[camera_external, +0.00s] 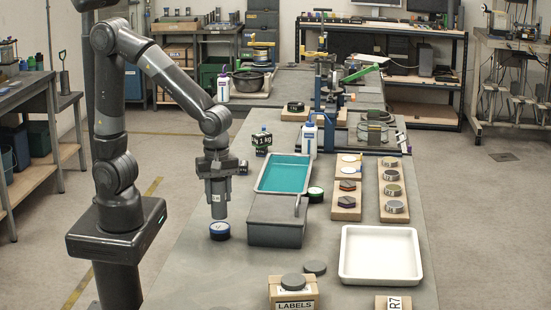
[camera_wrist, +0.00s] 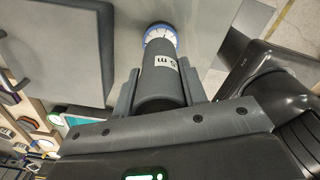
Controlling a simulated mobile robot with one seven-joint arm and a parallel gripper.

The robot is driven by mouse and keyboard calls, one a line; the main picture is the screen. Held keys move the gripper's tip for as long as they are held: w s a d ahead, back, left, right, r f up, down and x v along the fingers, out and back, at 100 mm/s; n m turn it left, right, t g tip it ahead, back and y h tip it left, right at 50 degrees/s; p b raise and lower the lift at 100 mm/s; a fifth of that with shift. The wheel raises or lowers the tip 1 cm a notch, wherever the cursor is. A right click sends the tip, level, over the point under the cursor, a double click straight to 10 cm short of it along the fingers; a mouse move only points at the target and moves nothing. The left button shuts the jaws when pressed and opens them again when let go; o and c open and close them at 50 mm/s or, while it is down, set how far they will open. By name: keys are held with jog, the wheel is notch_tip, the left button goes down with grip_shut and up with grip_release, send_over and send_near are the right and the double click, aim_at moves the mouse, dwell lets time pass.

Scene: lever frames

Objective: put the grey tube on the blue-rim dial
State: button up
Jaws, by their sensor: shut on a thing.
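The grey tube (camera_external: 219,209) hangs upright from my gripper (camera_external: 217,190), which is shut on it. The tube carries a white label with dark marks. The blue-rim dial (camera_external: 220,231) lies flat on the grey table directly below the tube. The tube's lower end is very close above the dial; I cannot tell if they touch. In the wrist view the tube (camera_wrist: 160,73) sits between my gripper's fingers (camera_wrist: 160,90). Its far end hides part of the dial (camera_wrist: 160,31), whose white face and blue rim show around it.
A grey box (camera_external: 274,222) stands just right of the dial, with a teal-floored tray (camera_external: 284,190) behind it. A green-rim dial (camera_external: 315,195) lies beyond the box. A white tray (camera_external: 345,277) is at the right front. The table left of the box is mostly clear.

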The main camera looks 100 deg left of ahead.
aim_at(219, 202)
jog(key=shift+f, duration=1.35)
jog(key=shift+f, duration=0.2)
jog(key=o, duration=1.1)
jog(key=shift+o, duration=0.2)
jog(key=shift+r, duration=0.1)
